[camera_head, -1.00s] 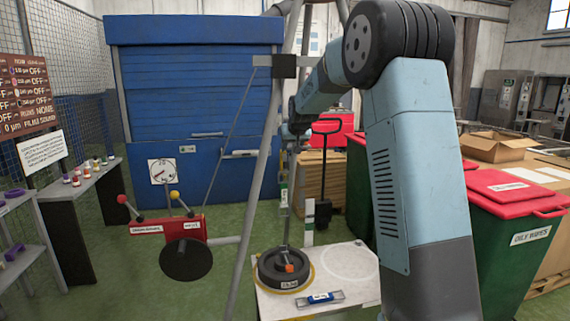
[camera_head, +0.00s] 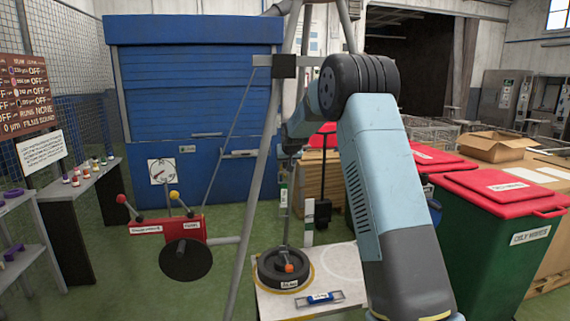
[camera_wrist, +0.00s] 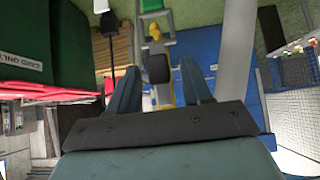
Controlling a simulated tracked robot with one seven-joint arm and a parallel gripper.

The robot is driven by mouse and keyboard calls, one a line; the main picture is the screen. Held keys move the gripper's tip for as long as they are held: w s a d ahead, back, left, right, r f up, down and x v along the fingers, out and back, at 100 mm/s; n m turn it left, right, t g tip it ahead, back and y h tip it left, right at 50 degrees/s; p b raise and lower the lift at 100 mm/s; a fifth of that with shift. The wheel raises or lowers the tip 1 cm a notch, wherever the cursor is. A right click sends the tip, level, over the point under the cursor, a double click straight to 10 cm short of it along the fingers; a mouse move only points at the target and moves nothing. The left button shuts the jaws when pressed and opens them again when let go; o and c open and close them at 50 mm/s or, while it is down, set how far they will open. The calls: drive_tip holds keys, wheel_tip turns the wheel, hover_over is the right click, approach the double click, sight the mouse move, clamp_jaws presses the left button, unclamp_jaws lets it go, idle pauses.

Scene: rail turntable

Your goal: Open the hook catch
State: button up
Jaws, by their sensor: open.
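I cannot pick out the hook catch for certain. In the wrist view, a yellow fitting (camera_wrist: 155,32) and a dark rounded piece (camera_wrist: 158,70) lie in line ahead of my gripper (camera_wrist: 160,66). My gripper's two fingers are apart, and the dark piece shows between them; I see no contact. In the head view, a thin hanging rod (camera_head: 285,215) runs down to a black round weight (camera_head: 268,271) with an orange knob on the white plate. My arm partly covers the upper end of the hanging assembly.
Grey tripod legs (camera_head: 255,180) stand around the hanging assembly. A red winch box (camera_head: 183,228) with two levers and a dark disc is at left. The white plate (camera_head: 335,262) carries a small level. Green bins with red lids (camera_head: 500,235) stand at right.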

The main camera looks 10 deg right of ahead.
drive_tip(key=shift+w+f, duration=0.1)
drive_tip(key=shift+c, duration=0.2)
clamp_jaws()
idle(0.5)
